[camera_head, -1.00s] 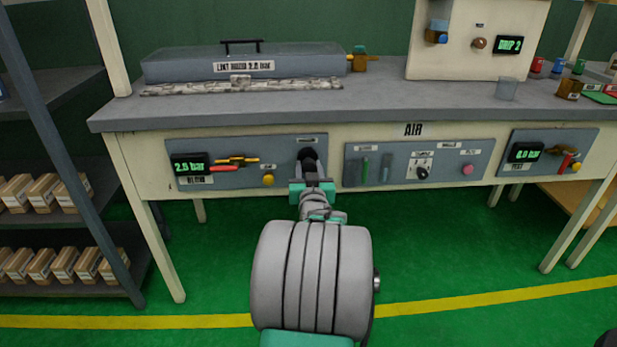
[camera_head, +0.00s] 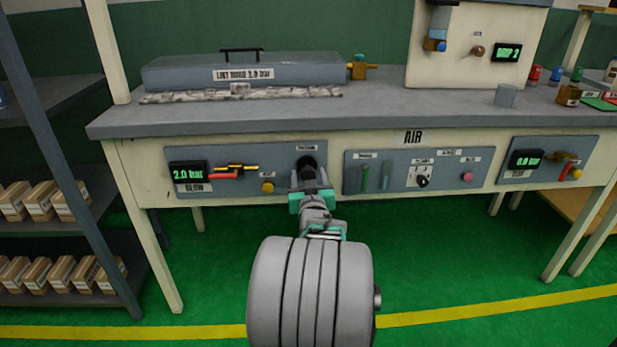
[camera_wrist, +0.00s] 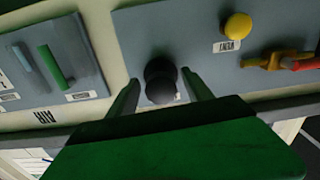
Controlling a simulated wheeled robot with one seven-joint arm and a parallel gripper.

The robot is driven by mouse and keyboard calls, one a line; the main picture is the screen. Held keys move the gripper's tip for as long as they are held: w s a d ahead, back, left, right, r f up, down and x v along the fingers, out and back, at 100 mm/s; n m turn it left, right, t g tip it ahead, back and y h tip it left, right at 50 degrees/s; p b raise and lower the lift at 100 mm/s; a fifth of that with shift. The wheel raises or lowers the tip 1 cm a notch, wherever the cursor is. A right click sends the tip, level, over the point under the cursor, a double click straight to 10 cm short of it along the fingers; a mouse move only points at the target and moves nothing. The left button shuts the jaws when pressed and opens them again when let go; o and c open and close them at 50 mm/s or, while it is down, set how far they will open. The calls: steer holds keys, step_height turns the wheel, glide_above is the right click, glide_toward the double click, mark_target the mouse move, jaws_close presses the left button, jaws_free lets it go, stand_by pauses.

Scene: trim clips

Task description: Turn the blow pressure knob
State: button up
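The blow pressure knob (camera_head: 306,163) is black and round, on the grey blow panel (camera_head: 228,157) under the bench's left half. It also shows in the wrist view (camera_wrist: 160,76). The blow display (camera_head: 188,172) reads 2.0 bar in green. My gripper (camera_head: 310,186) is just in front of the knob, low against it. In the wrist view my gripper's two fingers (camera_wrist: 162,94) stand apart, one on each side of the knob, with gaps visible. The gripper is open and empty. The knob's pointer mark cannot be made out.
The yellow vent button (camera_head: 268,187) and a red-and-yellow valve (camera_head: 230,171) sit left of the knob.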

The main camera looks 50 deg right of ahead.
steer(key=p+v, duration=0.1)
steer(key=v, duration=0.6)
steer(key=shift+s+a, duration=0.25)
steer(key=shift+s, duration=0.05)
